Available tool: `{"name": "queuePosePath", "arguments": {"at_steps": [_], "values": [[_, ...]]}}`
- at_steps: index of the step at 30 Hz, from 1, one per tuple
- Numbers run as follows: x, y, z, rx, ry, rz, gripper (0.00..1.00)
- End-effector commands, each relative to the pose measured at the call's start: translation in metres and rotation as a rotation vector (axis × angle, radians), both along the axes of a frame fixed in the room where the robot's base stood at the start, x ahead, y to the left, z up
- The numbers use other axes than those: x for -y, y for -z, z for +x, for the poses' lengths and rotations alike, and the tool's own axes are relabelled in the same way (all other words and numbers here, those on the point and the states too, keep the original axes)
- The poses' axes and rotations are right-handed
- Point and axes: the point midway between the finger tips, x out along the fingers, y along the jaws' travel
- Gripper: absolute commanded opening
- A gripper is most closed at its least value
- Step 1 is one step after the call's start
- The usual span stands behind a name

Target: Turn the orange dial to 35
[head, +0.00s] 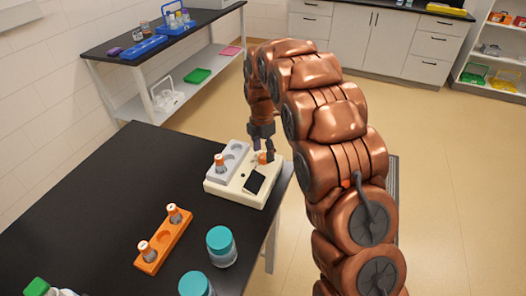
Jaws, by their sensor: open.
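The orange dial (262,158) sits on top of a cream-coloured device (222,190) near the right edge of the black table. Only a small part of the dial shows. My gripper (263,151) points down at the dial from above, with its fingers open at or just around it. I cannot tell whether they touch it. The dial's numbers and pointer are too small to read. A dark screen (254,182) lies on the device in front of the dial. A grey holder on the device bears an orange-capped vial (219,163).
An orange rack (164,246) with two capped vials and two teal-lidded jars (221,244) stand nearer on the black table (105,190). A green-capped item (38,288) is at the lower left. A second bench (120,62) stands behind. The table's left part is clear.

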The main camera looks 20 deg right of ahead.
Motion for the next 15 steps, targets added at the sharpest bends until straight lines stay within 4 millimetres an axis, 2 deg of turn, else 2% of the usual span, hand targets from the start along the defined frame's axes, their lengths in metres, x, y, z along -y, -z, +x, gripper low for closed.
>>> {"name": "queuePosePath", "arguments": {"at_steps": [6, 14, 15], "values": [[0.000, 0.013, 0.000, 0.001, -0.001, 0.000, 0.63], [-0.001, 0.015, 0.000, 0.002, -0.001, 0.000, 0.63], [-0.001, 0.014, 0.000, 0.002, -0.001, 0.000, 0.60]]}}
